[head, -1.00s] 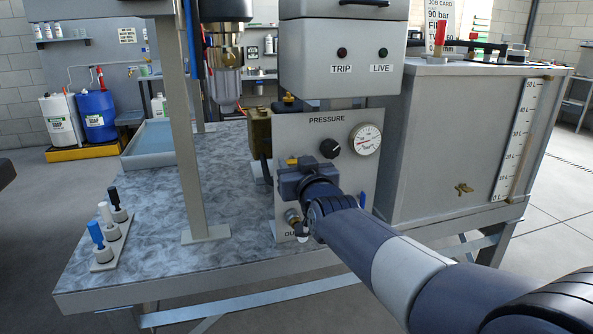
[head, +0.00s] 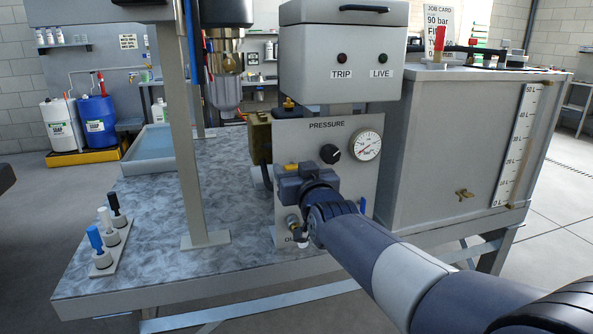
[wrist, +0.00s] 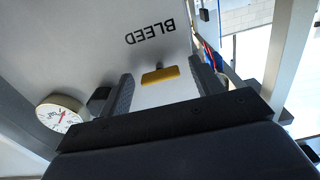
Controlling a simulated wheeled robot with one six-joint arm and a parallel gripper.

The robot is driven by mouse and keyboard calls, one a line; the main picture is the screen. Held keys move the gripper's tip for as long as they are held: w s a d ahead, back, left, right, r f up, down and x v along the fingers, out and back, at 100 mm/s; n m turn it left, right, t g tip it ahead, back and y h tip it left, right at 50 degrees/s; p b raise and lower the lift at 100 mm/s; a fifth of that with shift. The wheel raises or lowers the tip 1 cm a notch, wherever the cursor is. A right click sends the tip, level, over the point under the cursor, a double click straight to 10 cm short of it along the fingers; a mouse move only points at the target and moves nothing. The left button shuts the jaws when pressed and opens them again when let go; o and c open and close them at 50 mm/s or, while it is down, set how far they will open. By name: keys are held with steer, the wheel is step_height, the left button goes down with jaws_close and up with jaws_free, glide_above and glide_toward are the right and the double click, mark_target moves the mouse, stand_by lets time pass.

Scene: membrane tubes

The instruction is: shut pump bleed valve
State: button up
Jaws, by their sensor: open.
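The bleed valve's yellow handle (wrist: 161,75) shows in the wrist view on the grey pump panel (wrist: 92,35), near the upside-down word BLEED. The handle lies crosswise between the two dark fingers of my gripper (wrist: 161,68). The gripper is open, with a gap between each finger and the handle's ends. In the head view my gripper (head: 292,182) is at the front of the pump panel (head: 298,143), below and left of the pressure gauge (head: 367,145). There my gripper and arm hide most of the valve.
A black pressure knob (head: 329,154) sits above and right of my gripper. An outlet fitting (head: 293,223) is just below it. A grey post (head: 178,130) stands on the bench (head: 150,265) to the left. A grey tank (head: 425,150) stands to the right.

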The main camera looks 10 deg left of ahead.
steer(key=v, duration=1.1)
steer(key=shift+w+a+f, duration=0.1)
steer(key=x, duration=1)
steer(key=shift+w+a, duration=0.15)
steer(key=shift+w, duration=0.2)
